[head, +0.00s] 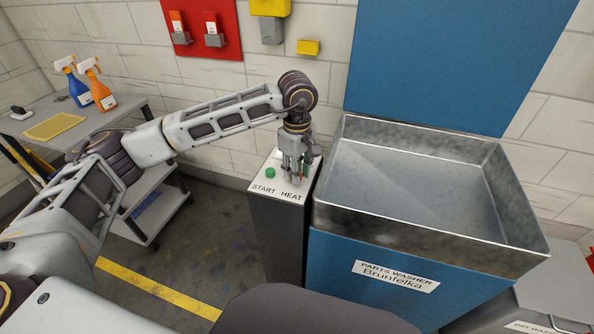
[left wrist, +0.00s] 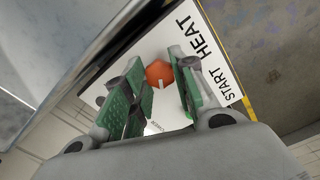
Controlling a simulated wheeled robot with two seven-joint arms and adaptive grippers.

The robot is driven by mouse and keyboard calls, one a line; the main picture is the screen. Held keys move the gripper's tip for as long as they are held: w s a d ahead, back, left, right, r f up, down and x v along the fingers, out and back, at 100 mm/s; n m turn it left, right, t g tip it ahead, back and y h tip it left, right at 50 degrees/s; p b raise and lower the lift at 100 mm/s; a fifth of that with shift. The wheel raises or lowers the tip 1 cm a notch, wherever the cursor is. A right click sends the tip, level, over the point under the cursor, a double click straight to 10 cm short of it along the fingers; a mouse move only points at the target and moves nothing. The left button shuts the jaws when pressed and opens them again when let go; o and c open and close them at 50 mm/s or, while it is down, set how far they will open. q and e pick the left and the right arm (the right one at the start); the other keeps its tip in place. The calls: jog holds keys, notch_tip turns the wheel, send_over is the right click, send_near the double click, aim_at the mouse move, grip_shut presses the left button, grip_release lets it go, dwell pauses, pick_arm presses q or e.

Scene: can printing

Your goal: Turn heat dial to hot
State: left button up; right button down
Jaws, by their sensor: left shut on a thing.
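The heat dial (left wrist: 159,72) is a small orange-red knob with a white mark, on the white top of the control post (head: 278,225). The word HEAT is printed beside it. In the head view my left gripper (head: 293,176) comes down over the HEAT side of the panel and mostly hides the dial. In the left wrist view the green-padded fingers of my left gripper (left wrist: 157,64) are on either side of the dial, shut on it. The dial's white mark points toward the lower edge of that view. A green start button (head: 270,172) is left of the gripper. My right gripper is not in view.
A parts washer with a metal basin (head: 420,235) stands close to the right of the post. A grey cart (head: 150,205) with spray bottles (head: 98,88) and a yellow cloth (head: 54,127) is at the left. A red wall panel (head: 202,48) hangs behind.

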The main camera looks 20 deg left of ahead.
pick_arm(q)
jog(key=o, duration=1.1)
jog(key=shift+c, duration=0.2)
jog(key=shift+r, duration=0.1)
notch_tip(320, 180, up, 12)
dwell(0.4)
